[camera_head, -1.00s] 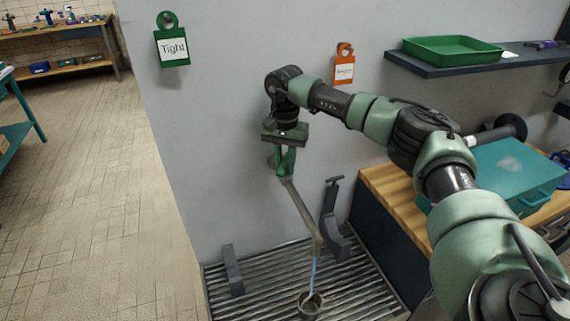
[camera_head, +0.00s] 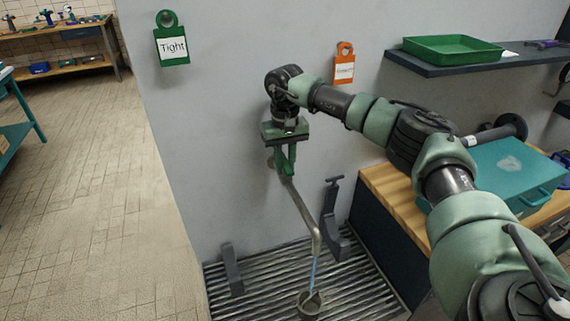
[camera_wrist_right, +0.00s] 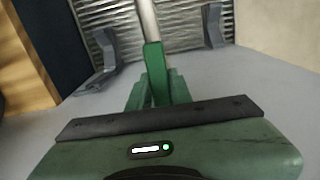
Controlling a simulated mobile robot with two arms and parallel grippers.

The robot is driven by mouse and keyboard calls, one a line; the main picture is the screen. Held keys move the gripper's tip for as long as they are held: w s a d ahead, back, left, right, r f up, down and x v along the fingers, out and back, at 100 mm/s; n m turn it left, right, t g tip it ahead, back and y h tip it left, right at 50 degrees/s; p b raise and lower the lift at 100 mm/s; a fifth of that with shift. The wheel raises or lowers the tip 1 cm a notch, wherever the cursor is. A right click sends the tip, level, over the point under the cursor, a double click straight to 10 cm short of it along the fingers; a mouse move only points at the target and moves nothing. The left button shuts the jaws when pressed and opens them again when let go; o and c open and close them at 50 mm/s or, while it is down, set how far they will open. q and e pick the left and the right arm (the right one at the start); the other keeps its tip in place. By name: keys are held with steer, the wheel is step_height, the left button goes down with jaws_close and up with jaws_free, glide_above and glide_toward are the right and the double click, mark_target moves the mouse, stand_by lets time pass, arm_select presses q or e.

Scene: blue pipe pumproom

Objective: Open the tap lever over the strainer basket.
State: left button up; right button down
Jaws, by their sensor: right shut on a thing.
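The tap's metal spout (camera_head: 304,216) slopes down from the grey wall over the drain grating. A thin bluish stream (camera_head: 313,273) runs from its end down to the small round strainer basket (camera_head: 311,304). My right gripper (camera_head: 285,160) is at the wall end of the tap, shut on the green tap lever. In the right wrist view the lever (camera_wrist_right: 155,68) stands between my green fingers, with the pipe beyond it. In the head view my fingers and the lever overlap, so the lever's exact angle is hard to tell. My left gripper is not in view.
A slatted metal drain (camera_head: 262,284) lies below, with grey brackets (camera_head: 232,270) on it. A wooden bench (camera_head: 385,190) with a teal case (camera_head: 500,168) stands right. A green tag (camera_head: 172,46) and an orange tag (camera_head: 344,70) hang on the wall. Open floor lies left.

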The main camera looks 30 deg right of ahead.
mark_target(285, 162)
steer(key=shift+r+n, duration=0.1)
steer(key=shift+n, duration=0.4)
steer(key=c, duration=1.3)
jaws_free()
step_height(285, 162, up, 8)
steer(key=shift+f+b, duration=0.1)
steer(key=shift+b, duration=0.75)
steer(key=shift+f, duration=0.1)
